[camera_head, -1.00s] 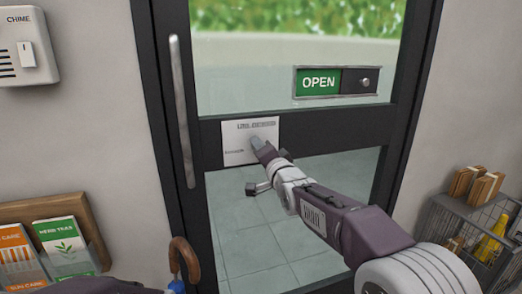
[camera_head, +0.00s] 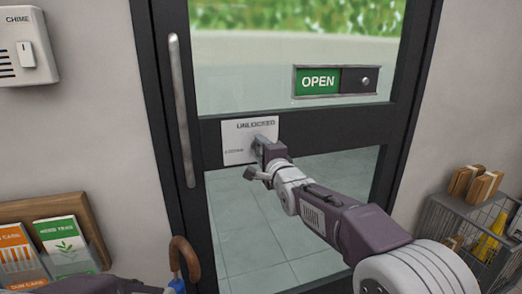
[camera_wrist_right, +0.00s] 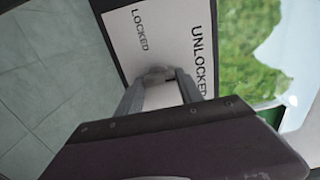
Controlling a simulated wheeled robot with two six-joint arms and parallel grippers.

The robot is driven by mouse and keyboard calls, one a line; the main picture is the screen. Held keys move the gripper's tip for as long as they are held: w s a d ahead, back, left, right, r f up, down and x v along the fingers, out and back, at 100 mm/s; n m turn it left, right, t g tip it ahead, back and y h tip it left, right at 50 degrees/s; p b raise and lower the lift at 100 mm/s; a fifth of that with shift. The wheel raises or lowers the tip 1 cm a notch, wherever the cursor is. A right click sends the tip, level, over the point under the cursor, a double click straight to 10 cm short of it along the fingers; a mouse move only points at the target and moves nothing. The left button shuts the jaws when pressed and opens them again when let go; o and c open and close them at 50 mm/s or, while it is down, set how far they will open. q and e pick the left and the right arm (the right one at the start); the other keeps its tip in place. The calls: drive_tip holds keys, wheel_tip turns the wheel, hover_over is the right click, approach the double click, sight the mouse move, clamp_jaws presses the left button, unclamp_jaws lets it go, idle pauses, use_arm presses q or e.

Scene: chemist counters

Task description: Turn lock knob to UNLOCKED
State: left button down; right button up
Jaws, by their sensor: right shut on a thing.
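The white lock plate (camera_head: 236,144) is on the black door's middle rail, with UNLOCKED at its top and LOCKED at its left. The grey knob (camera_wrist_right: 157,76) sits on the plate, partly hidden between my fingers. My right gripper (camera_head: 262,147) is at the plate in the head view and shut on the knob. In the wrist view its two fingers (camera_wrist_right: 158,92) flank the knob. I cannot tell exactly which word the knob points to.
A vertical door handle (camera_head: 181,110) is left of the plate. An OPEN sign (camera_head: 318,82) hangs above right. A chime box (camera_head: 27,45) is on the left wall, above a leaflet rack (camera_head: 30,211).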

idle(0.4)
drive_tip(key=o, duration=1.4)
drive_tip(key=shift+s, duration=0.1)
drive_tip(key=v, duration=0.9)
